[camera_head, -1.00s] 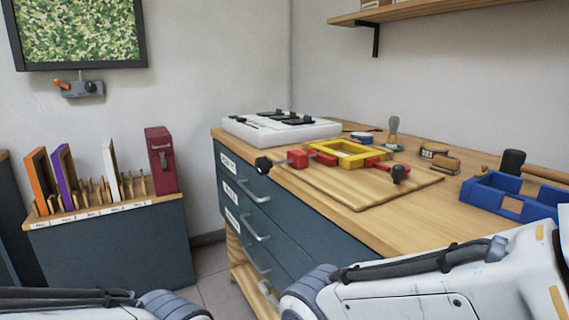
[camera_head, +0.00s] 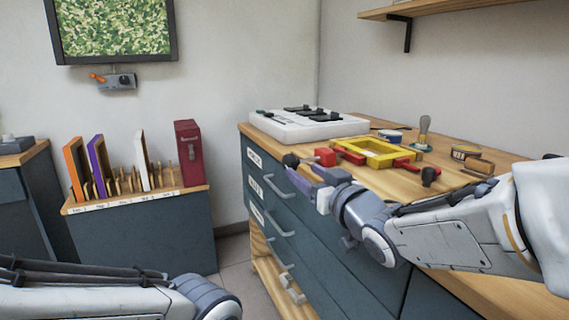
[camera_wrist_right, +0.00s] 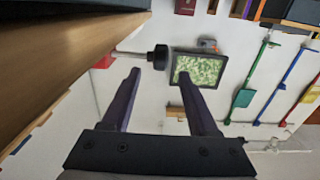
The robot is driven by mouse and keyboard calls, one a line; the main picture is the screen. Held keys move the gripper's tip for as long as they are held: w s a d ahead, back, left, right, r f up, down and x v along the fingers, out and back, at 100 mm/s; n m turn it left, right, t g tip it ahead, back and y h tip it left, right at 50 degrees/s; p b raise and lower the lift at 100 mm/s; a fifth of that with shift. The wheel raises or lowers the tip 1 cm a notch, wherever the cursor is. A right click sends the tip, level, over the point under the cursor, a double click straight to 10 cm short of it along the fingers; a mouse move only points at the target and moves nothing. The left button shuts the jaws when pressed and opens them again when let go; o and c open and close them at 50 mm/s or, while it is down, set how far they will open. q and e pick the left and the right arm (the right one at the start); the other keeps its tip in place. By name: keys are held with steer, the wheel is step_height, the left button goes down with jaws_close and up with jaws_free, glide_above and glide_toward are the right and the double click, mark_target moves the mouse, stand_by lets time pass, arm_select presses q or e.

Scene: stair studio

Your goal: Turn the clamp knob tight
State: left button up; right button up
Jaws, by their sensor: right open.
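A red clamp (camera_head: 324,156) sits at the bench's left edge against a yellow frame (camera_head: 380,151). Its black knob (camera_head: 291,160) sticks out past the edge. My right gripper (camera_head: 318,185) is open and empty, just right of and below this knob in the head view. In the right wrist view the knob (camera_wrist_right: 161,57), on a metal rod, appears just beyond and between the open fingertips (camera_wrist_right: 158,75); I see no contact. A second red clamp with a black knob (camera_head: 430,175) is at the frame's right side. My left arm shows at lower left, its gripper out of view.
A white device with black parts (camera_head: 308,125) stands at the back of the bench (camera_head: 263,135). Drawer handles (camera_head: 280,188) stick out below the edge. A low rack with coloured panels and a red box (camera_head: 190,155) stands left, across a floor gap.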

mark_target(294, 165)
steer(key=b+x, duration=0.1)
steer(key=x, duration=0.7)
steer(key=shift+c, duration=0.3)
steer(key=shift+f, duration=0.1)
jaws_close()
